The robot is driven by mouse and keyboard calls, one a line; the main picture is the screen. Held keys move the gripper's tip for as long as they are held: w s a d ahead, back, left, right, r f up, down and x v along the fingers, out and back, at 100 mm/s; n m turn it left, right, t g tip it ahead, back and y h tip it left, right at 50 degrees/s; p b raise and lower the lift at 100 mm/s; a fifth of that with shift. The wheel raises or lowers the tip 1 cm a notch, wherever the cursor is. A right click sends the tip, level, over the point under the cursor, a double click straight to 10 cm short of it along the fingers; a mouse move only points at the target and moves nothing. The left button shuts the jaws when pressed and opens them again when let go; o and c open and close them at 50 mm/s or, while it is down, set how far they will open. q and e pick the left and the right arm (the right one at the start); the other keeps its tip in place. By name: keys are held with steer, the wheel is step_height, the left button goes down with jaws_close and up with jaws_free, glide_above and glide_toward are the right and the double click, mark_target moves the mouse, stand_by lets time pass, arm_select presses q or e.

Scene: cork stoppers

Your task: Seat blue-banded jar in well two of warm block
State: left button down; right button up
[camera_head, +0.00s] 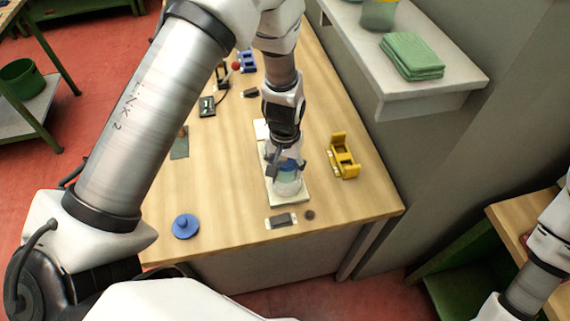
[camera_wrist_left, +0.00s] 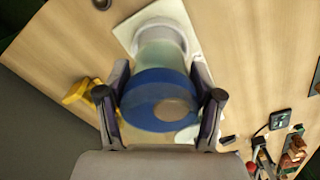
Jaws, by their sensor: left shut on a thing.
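The blue-banded jar (camera_head: 287,184) is translucent. In the left wrist view the jar (camera_wrist_left: 160,100) shows a blue round top part with a tan spot like a cork. My left gripper (camera_head: 285,160) points down with a finger on each side of the jar; in the left wrist view the gripper (camera_wrist_left: 160,98) is shut on it. The pale cream block (camera_head: 302,198) lies under the jar and also shows in the left wrist view (camera_wrist_left: 122,28). The jar and gripper hide most of the block's top, and I cannot tell whether the jar touches it. My right gripper is out of view.
A yellow holder (camera_head: 344,160) stands right of the block. A blue knobbed lid (camera_head: 185,226), a small dark-topped plate (camera_head: 281,221) and a dark disc (camera_head: 310,215) lie near the front. A shelf (camera_head: 455,88) with green cloths (camera_head: 411,55) overhangs at right.

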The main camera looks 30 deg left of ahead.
arm_select(q)
steer(key=shift+f+b, duration=0.65)
steer(key=shift+f, duration=0.55)
stand_by(0.7)
steer(key=shift+f+b, duration=0.75)
steer(key=shift+f, duration=0.5)
stand_by(0.3)
steer(key=shift+c, duration=0.5)
jaws_free()
step_height(320, 180, up, 12)
steer(key=shift+r, duration=0.1)
